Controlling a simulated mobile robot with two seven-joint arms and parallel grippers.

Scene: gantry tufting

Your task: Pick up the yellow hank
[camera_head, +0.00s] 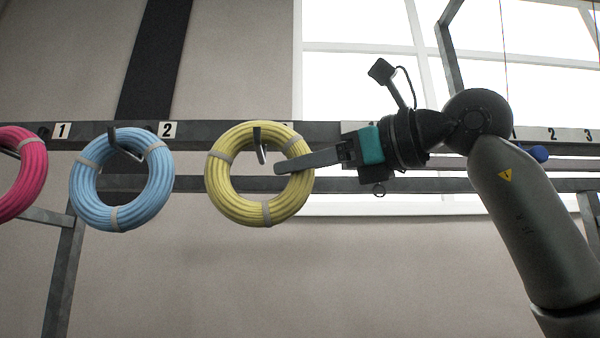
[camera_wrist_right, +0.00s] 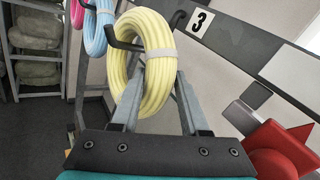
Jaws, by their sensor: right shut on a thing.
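The yellow hank (camera_head: 222,187) is a ring with pale bands and hangs on a dark hook on the rail, to the right of the blue hank. My right gripper (camera_head: 283,168) reaches in from the right, and its fingers are shut on the right side of the yellow hank. In the right wrist view, the yellow hank (camera_wrist_right: 157,80) stands between the two fingers of the gripper (camera_wrist_right: 158,100), with the hook still passing through the ring. My left gripper is not in view.
A blue hank (camera_head: 82,195) and a pink hank (camera_head: 33,180) hang further left on the same grey rail (camera_head: 330,133), which has numbered plates. In the right wrist view, a red object (camera_wrist_right: 280,150) sits at the lower right. Below the hanks the space is clear.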

